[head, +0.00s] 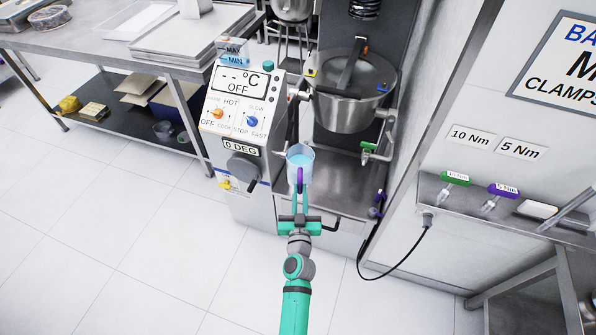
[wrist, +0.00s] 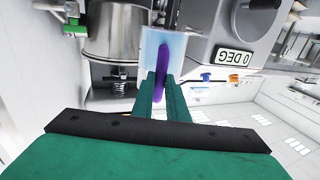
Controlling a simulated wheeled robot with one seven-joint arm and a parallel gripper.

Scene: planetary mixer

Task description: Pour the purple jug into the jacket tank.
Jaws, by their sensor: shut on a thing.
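The purple jug (head: 300,158) is a clear cup with a purple handle and pale blue liquid in it. It looks upright in the head view, held in front of the mixer, right of the control panel. My gripper (head: 300,192) is shut on its purple handle. In the wrist view the jug (wrist: 176,46) stands just beyond the fingertips (wrist: 162,82). The jacket tank (head: 232,52) is the small clear box marked MAX and MIN on top of the control panel, with blue liquid low in it. It lies up and left of the jug, well apart.
The steel mixer bowl (head: 345,112) stands behind and right of the jug, with a green-handled tap (head: 369,147) below it. The control panel (head: 240,100) reads OFF, with 0 DEG beneath. A steel table (head: 100,45) is at left. Open floor lies in front.

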